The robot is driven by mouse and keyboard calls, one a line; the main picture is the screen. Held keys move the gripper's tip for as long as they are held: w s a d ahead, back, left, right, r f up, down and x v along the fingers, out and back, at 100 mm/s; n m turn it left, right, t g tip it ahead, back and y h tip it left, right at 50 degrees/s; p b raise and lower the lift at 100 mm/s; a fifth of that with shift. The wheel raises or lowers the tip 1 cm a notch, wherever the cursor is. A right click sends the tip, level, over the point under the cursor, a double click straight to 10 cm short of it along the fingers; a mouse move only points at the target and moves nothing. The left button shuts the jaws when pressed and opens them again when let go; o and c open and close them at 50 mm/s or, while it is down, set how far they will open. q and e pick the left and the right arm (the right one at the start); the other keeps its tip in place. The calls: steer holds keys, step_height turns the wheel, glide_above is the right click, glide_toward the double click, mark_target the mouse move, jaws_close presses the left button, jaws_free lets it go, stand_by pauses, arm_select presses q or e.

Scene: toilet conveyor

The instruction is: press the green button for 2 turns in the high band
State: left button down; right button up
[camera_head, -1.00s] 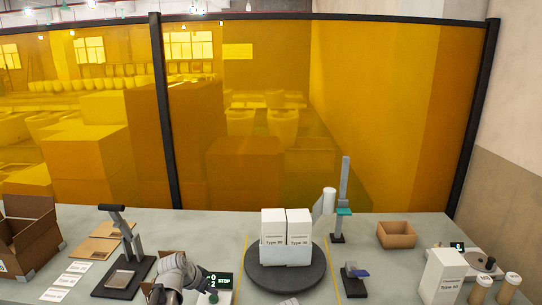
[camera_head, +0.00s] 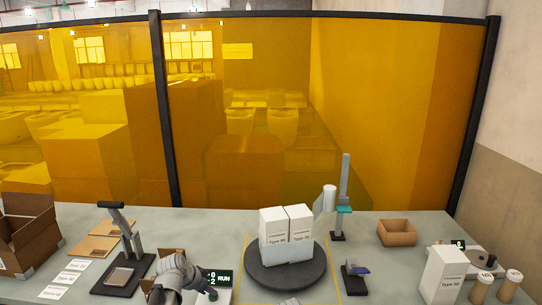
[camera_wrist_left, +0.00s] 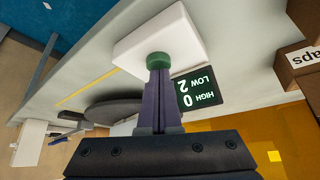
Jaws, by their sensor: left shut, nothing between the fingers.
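The green button (camera_wrist_left: 158,59) sits on a white box (camera_wrist_left: 185,40) in the left wrist view. My left gripper (camera_wrist_left: 159,73) is shut and empty, and its fingertips are at the button, seeming to touch it. In the head view, my left gripper (camera_head: 205,290) is over the button (camera_head: 213,296), partly hiding it. The dark display (camera_head: 218,277) reads 0 over 2 and RUN. In the left wrist view the display (camera_wrist_left: 212,98) reads HIGH 0 and LOW 2, upside down. The dark turntable (camera_head: 262,283) carries a white holder (camera_head: 287,252) with two white boxes. My right gripper is not in view.
A black press-like stand (camera_head: 125,272) and an open carton (camera_head: 28,235) are on the left. A stand with a teal part (camera_head: 343,209) is behind the turntable. A small brown box (camera_head: 397,233) and a white carton (camera_head: 443,275) are on the right.

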arm_select(q)
steer(key=s+a+r+p, duration=0.3)
steer(key=a+r+p, duration=0.1)
steer(key=r, duration=0.1)
steer(key=shift+s+a, duration=0.35)
steer(key=shift+s, duration=0.05)
stand_by(5.3)
steer(key=s+d+f+n+g+y, duration=0.2)
steer(key=s+d+f+g+y, duration=0.1)
steer(key=s+d, duration=1.5)
steer(key=shift+s+n+g+y, duration=0.3)
steer(key=shift+s+g+y, duration=0.5)
steer(key=shift+s+g, duration=0.4)
steer(key=shift+w+f, duration=0.1)
